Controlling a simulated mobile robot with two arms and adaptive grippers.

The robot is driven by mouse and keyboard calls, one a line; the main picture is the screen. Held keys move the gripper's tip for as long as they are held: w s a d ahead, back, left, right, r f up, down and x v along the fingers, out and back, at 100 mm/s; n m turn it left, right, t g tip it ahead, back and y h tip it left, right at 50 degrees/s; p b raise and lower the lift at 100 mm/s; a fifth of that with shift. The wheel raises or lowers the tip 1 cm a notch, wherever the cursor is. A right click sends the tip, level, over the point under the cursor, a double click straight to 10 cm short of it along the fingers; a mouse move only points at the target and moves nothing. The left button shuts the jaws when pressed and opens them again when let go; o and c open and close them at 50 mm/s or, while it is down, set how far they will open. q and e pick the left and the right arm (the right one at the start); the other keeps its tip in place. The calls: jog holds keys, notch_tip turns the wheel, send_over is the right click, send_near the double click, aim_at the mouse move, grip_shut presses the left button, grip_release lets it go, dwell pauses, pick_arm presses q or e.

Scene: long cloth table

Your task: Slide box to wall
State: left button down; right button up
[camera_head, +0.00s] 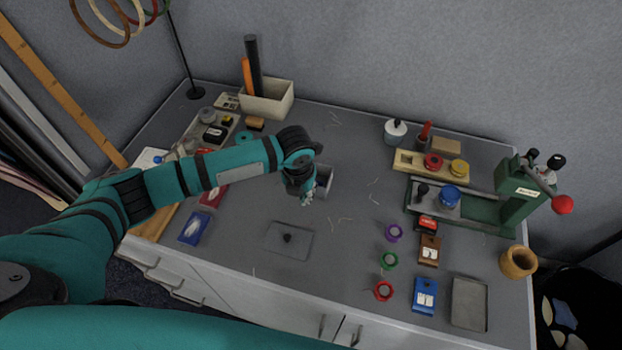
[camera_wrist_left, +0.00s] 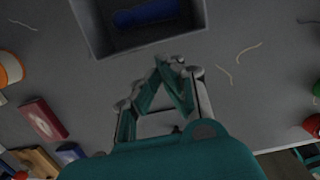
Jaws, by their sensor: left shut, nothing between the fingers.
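A small grey open box (camera_head: 326,184) stands near the middle of the table, partly hidden behind my left gripper. In the left wrist view the box (camera_wrist_left: 86,28) is at the top, with something blue inside. My left gripper (camera_head: 306,201) is shut and empty at the near side of the box. Its fingertips (camera_wrist_left: 168,62) come together just below the box's near edge; I cannot tell whether they touch it. The grey wall (camera_head: 400,70) rises behind the table's back edge, with bare tabletop between it and the box. My right gripper is not in view.
A grey plate with a dark knob (camera_head: 289,240) lies in front of the box. A beige bin (camera_head: 268,99) with tubes stands at the back left. A white jar (camera_head: 396,131) stands at the back right. A green press (camera_head: 515,200) and coloured rings are to the right.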

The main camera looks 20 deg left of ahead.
pick_arm(q)
jog(key=shift+f, duration=0.1)
jog(key=shift+f+b, duration=0.8)
jog(key=shift+f, duration=0.75)
jog(key=shift+r, duration=0.15)
jog(key=shift+r+p, duration=0.25)
jog(key=shift+p, duration=0.3)
jog(key=shift+w+f, duration=0.1)
jog(key=shift+w, duration=0.15)
jog(key=shift+w+b, duration=2)
jog(key=shift+w, duration=1.4)
